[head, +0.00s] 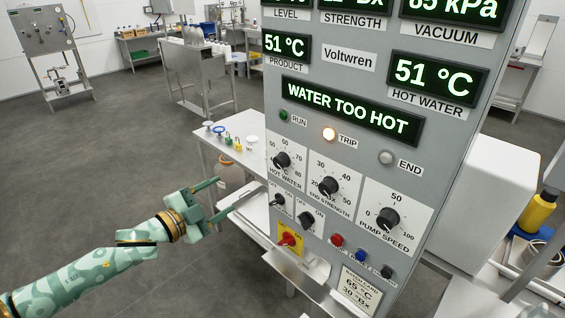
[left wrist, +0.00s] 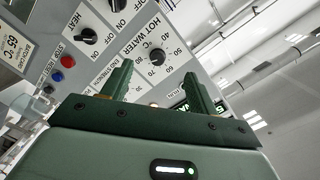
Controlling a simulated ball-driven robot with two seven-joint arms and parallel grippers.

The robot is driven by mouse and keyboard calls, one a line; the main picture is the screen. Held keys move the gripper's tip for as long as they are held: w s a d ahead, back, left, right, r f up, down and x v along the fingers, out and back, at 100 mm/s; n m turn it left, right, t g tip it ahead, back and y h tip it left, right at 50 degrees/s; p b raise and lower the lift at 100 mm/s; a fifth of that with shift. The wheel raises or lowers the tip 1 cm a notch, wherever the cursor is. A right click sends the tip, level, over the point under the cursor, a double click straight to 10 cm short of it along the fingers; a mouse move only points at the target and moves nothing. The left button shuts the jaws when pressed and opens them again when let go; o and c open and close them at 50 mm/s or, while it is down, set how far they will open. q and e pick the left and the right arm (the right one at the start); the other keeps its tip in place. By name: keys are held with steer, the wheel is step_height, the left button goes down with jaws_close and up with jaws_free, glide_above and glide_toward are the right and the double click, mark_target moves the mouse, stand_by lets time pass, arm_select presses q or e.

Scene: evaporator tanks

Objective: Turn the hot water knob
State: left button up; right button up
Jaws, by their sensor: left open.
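The hot water knob (head: 281,160) is a small black dial on a white scale plate, at the left edge of the grey control panel (head: 350,190). It also shows in the left wrist view (left wrist: 156,57), beyond and between my fingers. Its exact pointer setting is too small to read. My left gripper (head: 226,195) is open and empty, left of the panel and a little below the knob, apart from it. Its two green fingers also show in the left wrist view (left wrist: 157,88), pointing toward the panel. My right gripper is not in view.
The end strength knob (head: 327,187) and pump speed knob (head: 386,218) sit right of it. Two small switches (head: 291,208) and a red-yellow switch (head: 290,240) are below. The display (head: 351,110) reads WATER TOO HOT; the trip lamp (head: 329,134) glows. A bench (head: 208,138) stands behind.

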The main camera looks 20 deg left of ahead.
mark_target(277, 163)
arm_select(q)
steer(key=shift+m+h, duration=0.3)
steer(key=shift+h, duration=0.2)
steer(key=r+x, duration=0.1)
steer(key=x, duration=0.4)
steer(key=d+r+x, duration=0.1)
steer(key=x, duration=0.5)
steer(key=d+x, duration=0.1)
steer(key=x, duration=0.4)
steer(key=shift+d+r, duration=0.3)
steer(key=shift+r, duration=0.1)
steer(key=c, duration=1)
